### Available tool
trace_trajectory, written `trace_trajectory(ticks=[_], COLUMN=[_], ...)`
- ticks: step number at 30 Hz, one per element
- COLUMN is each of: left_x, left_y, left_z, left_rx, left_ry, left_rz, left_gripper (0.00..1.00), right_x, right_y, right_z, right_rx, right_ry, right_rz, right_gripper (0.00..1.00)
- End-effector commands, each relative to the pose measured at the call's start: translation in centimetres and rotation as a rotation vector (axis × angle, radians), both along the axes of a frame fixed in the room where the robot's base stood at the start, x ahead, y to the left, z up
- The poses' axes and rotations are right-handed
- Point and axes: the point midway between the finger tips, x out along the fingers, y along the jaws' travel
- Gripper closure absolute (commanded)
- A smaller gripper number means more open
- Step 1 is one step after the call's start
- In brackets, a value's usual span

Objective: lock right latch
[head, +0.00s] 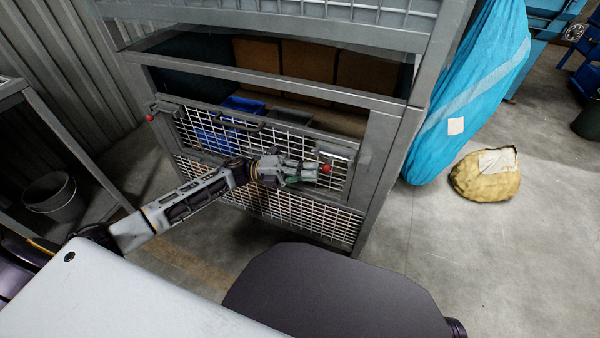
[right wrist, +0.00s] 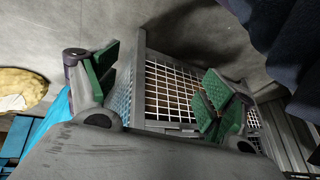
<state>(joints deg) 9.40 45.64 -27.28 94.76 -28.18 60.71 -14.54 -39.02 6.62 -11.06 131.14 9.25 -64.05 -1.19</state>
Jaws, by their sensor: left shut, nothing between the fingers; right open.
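The right latch is a red knob (head: 326,168) at the right end of the cage's mesh door (head: 335,185). A second red knob (head: 149,118) is at the door's left end. My left gripper (head: 309,175) is shut and empty, its fingertips just left of the right knob. Whether they touch it I cannot tell. My right gripper (right wrist: 162,88) shows only in the right wrist view, open with green pads apart and nothing between them. The mesh cage (right wrist: 180,90) stands beyond it. The latch's fine parts are too small to make out.
Blue bins (head: 243,104) and brown boxes (head: 308,60) sit inside the cage. To its right are a blue wrapped bundle (head: 455,115) and a yellowish sack (head: 485,180). A bucket (head: 55,195) stands at the left. The floor at front right is clear.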

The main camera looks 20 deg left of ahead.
Motion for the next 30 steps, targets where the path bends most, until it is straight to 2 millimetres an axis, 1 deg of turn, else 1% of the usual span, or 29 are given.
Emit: trace_trajectory(ticks=[3,15,17,24,27,30], left_x=[0.0,0.0,0.0,-0.1,-0.1,-0.1], left_y=[-0.4,-0.6,-1.0,-3.8,-4.5,-4.6], left_z=[0.1,0.1,0.1,0.2,0.2,0.1], left_rx=[0.0,0.0,-0.001,-0.001,-0.001,0.0], left_ry=[0.0,0.001,0.002,0.001,0.0,0.0], left_rz=[-0.001,-0.001,-0.001,-0.001,-0.001,0.0], left_gripper=[1.0,1.0,1.0,1.0,1.0,1.0], right_x=[0.1,0.1,0.0,-0.5,-0.3,-0.2], right_y=[0.1,0.1,0.0,-0.3,-0.4,-0.5], right_z=[-0.1,0.1,0.2,1.3,2.1,2.3], right_rx=[0.003,0.004,0.0,-0.02,-0.024,-0.025], right_ry=[-0.004,-0.005,-0.002,0.025,0.023,0.02], right_rz=[-0.001,-0.001,0.0,0.007,0.009,0.01], right_gripper=[0.18,0.18,0.18,0.18,0.18,0.18])
